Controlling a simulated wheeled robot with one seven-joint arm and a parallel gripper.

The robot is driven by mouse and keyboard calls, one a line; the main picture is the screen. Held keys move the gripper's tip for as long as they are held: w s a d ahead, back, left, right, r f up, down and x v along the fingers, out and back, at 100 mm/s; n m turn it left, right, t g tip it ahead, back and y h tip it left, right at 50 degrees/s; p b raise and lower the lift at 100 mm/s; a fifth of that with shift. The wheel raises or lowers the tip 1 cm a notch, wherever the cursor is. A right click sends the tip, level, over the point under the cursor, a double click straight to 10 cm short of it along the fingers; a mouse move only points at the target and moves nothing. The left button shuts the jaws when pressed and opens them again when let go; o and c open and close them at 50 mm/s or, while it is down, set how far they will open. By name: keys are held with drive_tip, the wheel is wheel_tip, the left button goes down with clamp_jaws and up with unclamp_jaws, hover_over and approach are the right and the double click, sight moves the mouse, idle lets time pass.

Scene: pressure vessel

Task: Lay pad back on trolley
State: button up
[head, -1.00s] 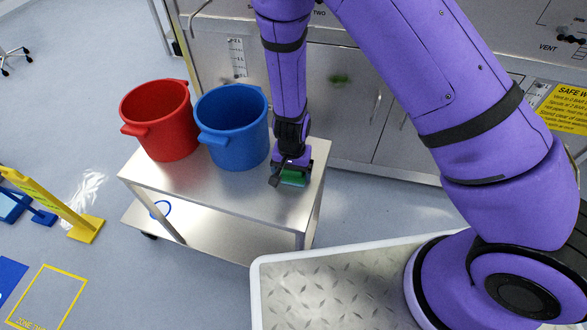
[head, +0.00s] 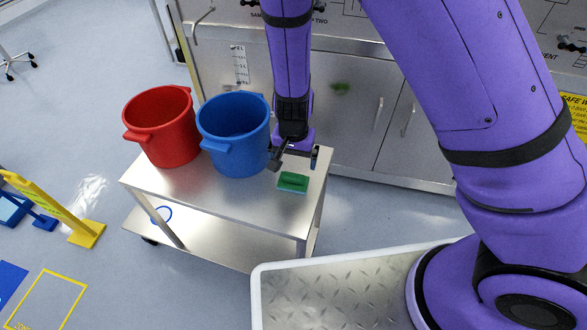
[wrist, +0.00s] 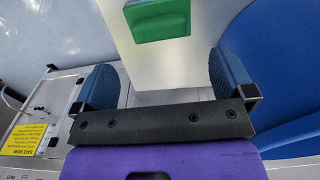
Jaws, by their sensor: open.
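The green pad (head: 293,183) lies flat on the top of the metal trolley (head: 240,205), near its right end. It also shows at the top of the wrist view (wrist: 158,18), beyond the fingertips. My gripper (head: 293,162) is above the trolley top, just behind the pad and apart from it. In the wrist view my gripper (wrist: 158,88) has its two blue-padded fingers spread wide with nothing between them.
A blue bucket (head: 234,135) stands on the trolley close to the left of my gripper. A red bucket (head: 163,130) stands left of that. Steel cabinets (head: 350,110) are behind the trolley. A yellow floor sign (head: 50,210) stands at the left.

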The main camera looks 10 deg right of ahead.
drive_tip(key=shift+r, duration=1.85)
wheel_tip(320, 180, up, 14)
drive_tip(key=n+y, duration=0.1)
drive_tip(key=y, duration=0.1)
hover_over(294, 174)
drive_tip(key=d, duration=0.5)
drive_tip(key=s+d+r+n+t+y, duration=0.1)
drive_tip(key=s+d+r, duration=0.2)
drive_tip(key=d+r, duration=0.5)
drive_tip(key=s+d+r+n+t+h, duration=0.1)
drive_tip(key=s+d+r+t, duration=0.1)
drive_tip(key=s+d+r, duration=0.3)
drive_tip(key=s+d+r+n+t+h, duration=0.1)
drive_tip(key=s+d+r+t+h, duration=0.1)
drive_tip(key=s+d+r, duration=0.4)
drive_tip(key=s+r, duration=0.3)
drive_tip(key=s, duration=0.2)
drive_tip(key=shift+d, duration=0.15)
